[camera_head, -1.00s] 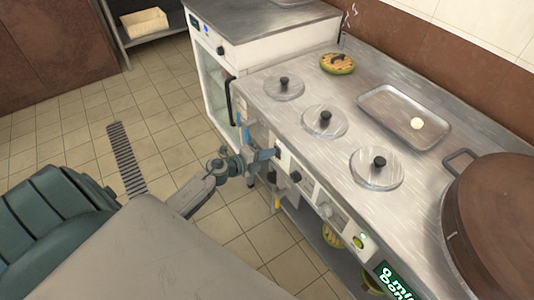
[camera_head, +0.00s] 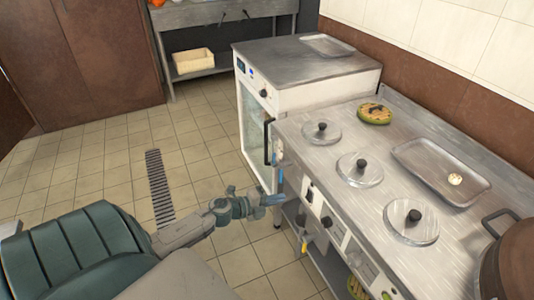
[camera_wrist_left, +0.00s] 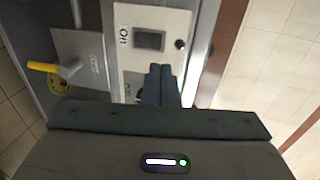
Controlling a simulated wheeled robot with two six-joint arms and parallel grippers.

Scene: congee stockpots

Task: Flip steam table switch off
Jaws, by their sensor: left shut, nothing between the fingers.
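The steam table (camera_head: 385,165) has round lidded wells in its metal top and a control panel along its front. In the left wrist view, a white panel plate (camera_wrist_left: 128,62) bears the word "On", a dark rectangular switch (camera_wrist_left: 149,40) and a small black knob (camera_wrist_left: 180,44). Which way the switch is set cannot be told. My left gripper (camera_head: 280,199) is shut and empty at the panel's left end. Its closed fingers (camera_wrist_left: 160,72) appear just below the switch in the wrist view; contact cannot be told. My right gripper is out of view.
A white glass-door cabinet (camera_head: 300,75) adjoins the steam table at the back. A yellow-handled valve (camera_wrist_left: 42,66) sits beside the panel. A tray (camera_head: 440,170) and a large pot (camera_head: 510,265) are on the right. The tiled floor at left is clear.

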